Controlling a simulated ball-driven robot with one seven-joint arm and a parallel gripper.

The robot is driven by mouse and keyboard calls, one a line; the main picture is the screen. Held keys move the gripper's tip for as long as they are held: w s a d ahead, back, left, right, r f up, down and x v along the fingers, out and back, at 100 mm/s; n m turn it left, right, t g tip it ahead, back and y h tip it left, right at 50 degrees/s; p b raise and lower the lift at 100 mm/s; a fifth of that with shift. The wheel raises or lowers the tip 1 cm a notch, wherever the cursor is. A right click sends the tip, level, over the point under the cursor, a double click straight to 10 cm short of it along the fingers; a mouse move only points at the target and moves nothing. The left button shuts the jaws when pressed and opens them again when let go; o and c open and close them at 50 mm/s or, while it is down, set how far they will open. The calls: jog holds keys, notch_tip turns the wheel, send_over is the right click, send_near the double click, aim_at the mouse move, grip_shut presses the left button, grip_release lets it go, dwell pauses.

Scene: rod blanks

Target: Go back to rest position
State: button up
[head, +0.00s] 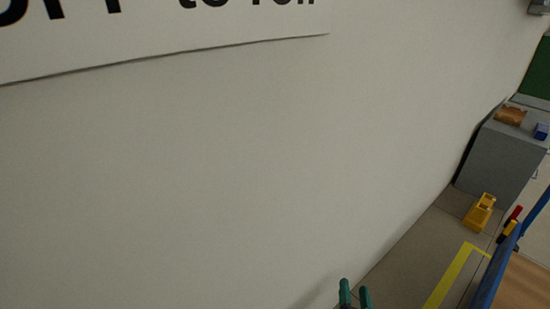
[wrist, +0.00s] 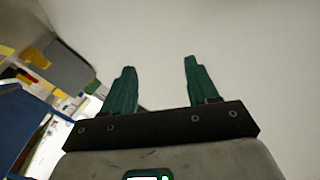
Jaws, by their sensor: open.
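My gripper (wrist: 160,75) has two green fingers set well apart, with nothing between them, so it is open and empty. In the wrist view it stands out against a plain pale wall. In the head view only the tips of my gripper (head: 355,295) show at the bottom edge, right of the middle. No rod blanks can be made out in either view.
A pale wall (head: 220,170) fills most of the head view, with a lettered sign (head: 150,30) above. At right are a grey cabinet (head: 495,160), a yellow object (head: 480,213) on the floor, yellow floor tape (head: 455,275) and a blue-edged surface (head: 493,280).

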jog(key=s+a+n+g+y, duration=0.5)
jog(key=s+n+g+y, duration=0.25)
jog(key=s, duration=0.45)
jog(key=s+d+r+g+h, duration=0.1)
jog(key=s+d+g+h, duration=0.15)
jog(key=s, duration=0.45)
jog(key=s+d+r+m+g+h+p, duration=0.1)
jog(key=s+d+g, duration=0.3)
jog(key=s, duration=0.3)
jog(key=s+d+r+g+h, duration=0.2)
jog(key=s+d+g, duration=0.15)
jog(key=s, duration=0.45)
notch_tip(320, 180, up, 35)
jog(key=p, duration=3.5)
jog(key=shift+w+t+p, duration=0.3)
jog(key=shift+w+t, duration=0.1)
jog(key=shift+t, duration=0.05)
jog(key=shift+d, duration=0.1)
